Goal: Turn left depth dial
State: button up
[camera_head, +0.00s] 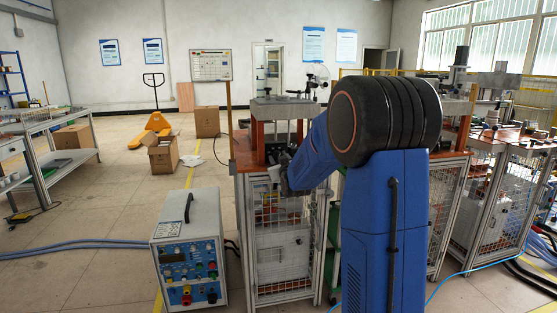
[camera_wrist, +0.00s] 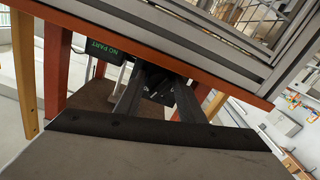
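In the head view my gripper (camera_head: 279,176) is at the front edge of the middle machine bench (camera_head: 246,158), partly hidden by my blue arm. In the wrist view the two dark fingers of my gripper (camera_wrist: 160,78) stand apart with a gap between them. A dark panel (camera_wrist: 156,95) with small white marks shows between and behind the fingers. A black display (camera_wrist: 101,40) with green "NO PART" text is up and left of the fingers. I cannot make out the left depth dial in either view; any contact at the fingertips is unclear.
The bench's orange-brown edge (camera_wrist: 222,82) and grey frame run close above the gripper in the wrist view. A control box (camera_head: 188,262) with knobs stands on the floor left of the bench. More machine benches (camera_head: 497,190) stand right.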

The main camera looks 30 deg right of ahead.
jog(key=shift+o, duration=0.9)
jog(key=v, duration=1.7)
jog(key=shift+s, duration=0.25)
jog(key=s+a+f+g+y, duration=0.2)
jog(key=s+a+f+g, duration=0.2)
jog(key=s+a, duration=0.3)
jog(key=s+a+f+g+y, duration=0.2)
jog(key=s+a, duration=0.6)
jog(key=s, duration=0.8)
notch_tip(320, 180, down, 3)
jog(key=g, duration=0.3)
jog(key=shift+s, duration=0.3)
jog(key=s+a+f+g, duration=0.1)
jog(key=s, duration=0.3)
jog(key=s+f+g, duration=0.1)
jog(key=s, duration=0.3)
jog(key=s+a+g+y, duration=0.1)
jog(key=s, duration=0.3)
jog(key=shift+s+a+f+g, duration=0.3)
jog(key=shift+s+a+f, duration=0.05)
jog(key=shift+s+f, duration=0.05)
jog(key=shift+c, duration=0.3)
